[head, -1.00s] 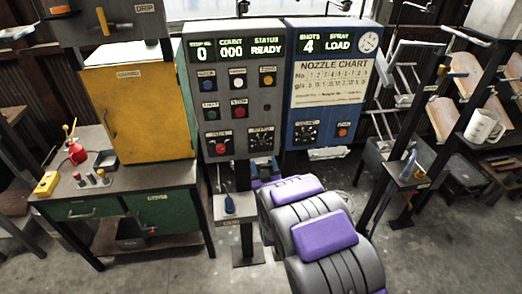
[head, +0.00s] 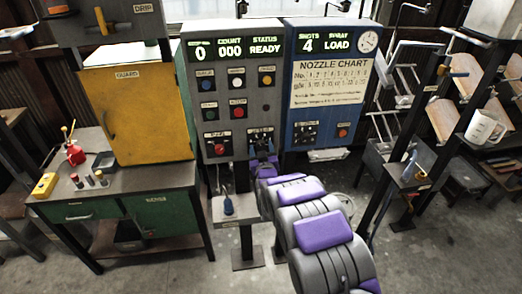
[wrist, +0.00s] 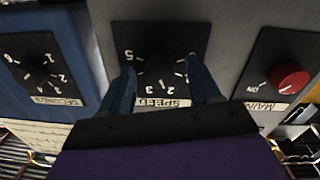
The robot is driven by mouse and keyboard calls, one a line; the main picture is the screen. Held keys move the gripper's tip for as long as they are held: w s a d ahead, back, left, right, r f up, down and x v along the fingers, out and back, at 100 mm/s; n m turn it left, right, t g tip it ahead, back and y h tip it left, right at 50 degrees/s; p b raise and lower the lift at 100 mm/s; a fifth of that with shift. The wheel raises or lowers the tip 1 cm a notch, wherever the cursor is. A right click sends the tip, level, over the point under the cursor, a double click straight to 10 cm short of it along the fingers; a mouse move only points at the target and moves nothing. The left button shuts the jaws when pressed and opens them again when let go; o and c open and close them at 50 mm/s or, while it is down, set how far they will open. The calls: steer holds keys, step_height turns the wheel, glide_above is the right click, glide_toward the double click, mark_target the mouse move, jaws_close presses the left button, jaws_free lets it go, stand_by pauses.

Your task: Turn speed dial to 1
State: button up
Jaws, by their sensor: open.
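The black speed dial (wrist: 160,75) is in the middle of the wrist view, which is upside down, with its SPEED label (wrist: 163,103) and some numbers showing around it. My gripper (wrist: 162,74) is open, with one finger on either side of the dark knob. I cannot tell whether the fingers touch the knob, nor where its pointer stands. In the head view the speed dial plate (head: 261,133) is at the lower right of the grey control panel, and my gripper (head: 262,157) is right in front of it, partly hiding it.
The red MAIN knob (wrist: 288,77) and the SECONDS dial (wrist: 38,75) flank the speed dial closely in the wrist view. Coloured buttons (head: 238,111) sit above it on the panel. A small stand with a blue-handled item (head: 228,206) stands below.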

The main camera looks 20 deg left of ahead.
steer(key=c, duration=1)
steer(key=shift+c, duration=0.2)
steer(key=shift+n, duration=0.3)
steer(key=n+p, duration=0.1)
steer(key=n, duration=0.2)
steer(key=shift+a+n+y, duration=0.1)
steer(key=shift+n+y, duration=0.3)
steer(key=shift+n, duration=2.2)
